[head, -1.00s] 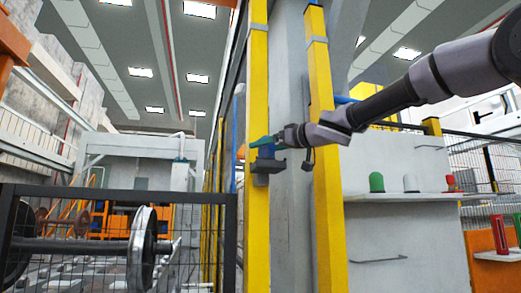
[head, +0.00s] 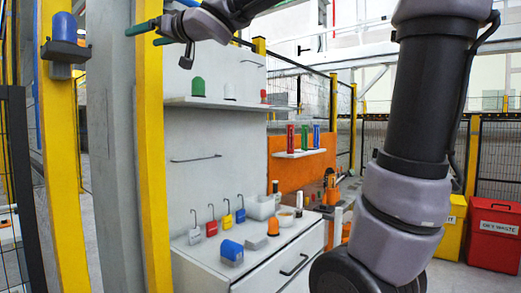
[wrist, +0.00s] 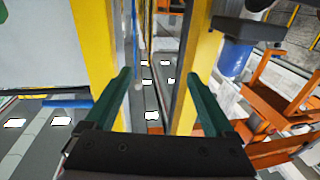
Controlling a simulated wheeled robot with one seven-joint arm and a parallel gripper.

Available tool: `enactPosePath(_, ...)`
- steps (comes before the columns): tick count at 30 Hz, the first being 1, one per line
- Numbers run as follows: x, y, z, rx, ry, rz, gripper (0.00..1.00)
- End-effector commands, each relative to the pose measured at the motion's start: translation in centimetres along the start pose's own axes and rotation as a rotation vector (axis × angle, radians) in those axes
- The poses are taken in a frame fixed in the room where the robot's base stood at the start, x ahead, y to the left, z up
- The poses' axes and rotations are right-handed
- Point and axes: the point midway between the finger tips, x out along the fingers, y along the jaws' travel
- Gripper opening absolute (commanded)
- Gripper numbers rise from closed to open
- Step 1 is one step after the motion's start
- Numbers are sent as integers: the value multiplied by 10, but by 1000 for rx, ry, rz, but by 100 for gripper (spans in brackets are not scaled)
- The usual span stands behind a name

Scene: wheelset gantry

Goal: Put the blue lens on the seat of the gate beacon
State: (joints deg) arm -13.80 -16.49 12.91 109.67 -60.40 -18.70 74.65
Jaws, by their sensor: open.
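The blue lens (head: 65,28) stands upright on the dark seat (head: 66,52) of the gate beacon, on the left yellow post, in the head view. In the wrist view, where the scene is upside down, the lens (wrist: 233,60) shows at upper right against the dark seat (wrist: 248,28). My gripper (head: 150,35) is at the top of the head view, right of the beacon and apart from the lens. Its green fingers are spread and empty in the wrist view (wrist: 158,77).
Yellow posts (head: 152,150) and a grey column (head: 110,170) stand close to my gripper. A white shelf (head: 215,103) holds green, white and red lenses. Padlocks and small boxes are on the white cabinet (head: 275,250). Red and yellow bins stand at right.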

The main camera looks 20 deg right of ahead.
Motion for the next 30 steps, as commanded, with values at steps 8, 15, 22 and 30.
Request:
enactPosePath(8,-180,161,131,265,-308,689,88)
enactPosePath(15,-303,128,265,616,-679,787,88)
enactPosePath(22,-329,91,301,758,-791,715,88)
enactPosePath(30,-328,91,301,757,-793,713,88)
